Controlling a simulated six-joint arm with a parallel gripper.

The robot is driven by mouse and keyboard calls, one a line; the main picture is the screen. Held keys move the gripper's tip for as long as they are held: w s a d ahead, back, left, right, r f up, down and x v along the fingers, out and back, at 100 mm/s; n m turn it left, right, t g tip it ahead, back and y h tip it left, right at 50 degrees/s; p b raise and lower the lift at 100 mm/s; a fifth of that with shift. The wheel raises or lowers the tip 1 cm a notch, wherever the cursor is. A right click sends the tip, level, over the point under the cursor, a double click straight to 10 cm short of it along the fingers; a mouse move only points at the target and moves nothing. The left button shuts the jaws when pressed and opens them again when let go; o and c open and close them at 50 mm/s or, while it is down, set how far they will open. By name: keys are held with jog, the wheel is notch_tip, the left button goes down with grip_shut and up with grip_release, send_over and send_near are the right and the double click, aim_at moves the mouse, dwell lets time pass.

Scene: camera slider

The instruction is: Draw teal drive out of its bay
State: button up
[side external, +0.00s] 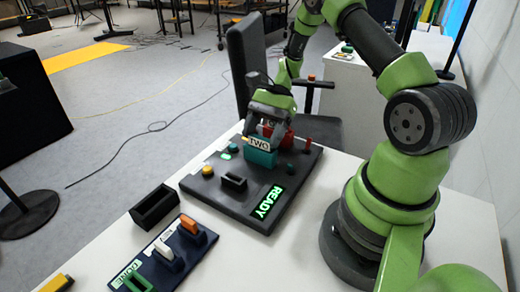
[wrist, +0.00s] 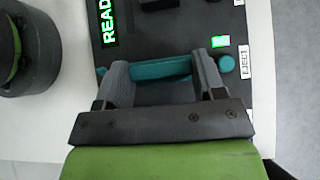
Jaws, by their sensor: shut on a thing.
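The teal drive (side external: 261,158), labelled TWO, stands upright at the far part of the dark console (side external: 222,208) in the side view. My gripper (side external: 262,130) comes down from above and is shut on its upper part. In the wrist view the drive (wrist: 160,69) lies between the two fingers of my gripper (wrist: 163,82), with a finger at each end. The drive and gripper hide the bay, so I cannot tell how deep the drive sits in it.
The console has a green READY display (side external: 268,202), a black raised slot (side external: 233,182) and a yellow button (side external: 208,171). A teal button (wrist: 226,64) beside the EJECT label (wrist: 243,62) is close to one finger. A black open box (side external: 154,207) and a dark rack (side external: 150,272) stand nearby.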

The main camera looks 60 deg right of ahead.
jog(key=shift+r, duration=0.3)
notch_tip(320, 180, up, 6)
jog(key=shift+r, duration=0.15)
dwell(0.9)
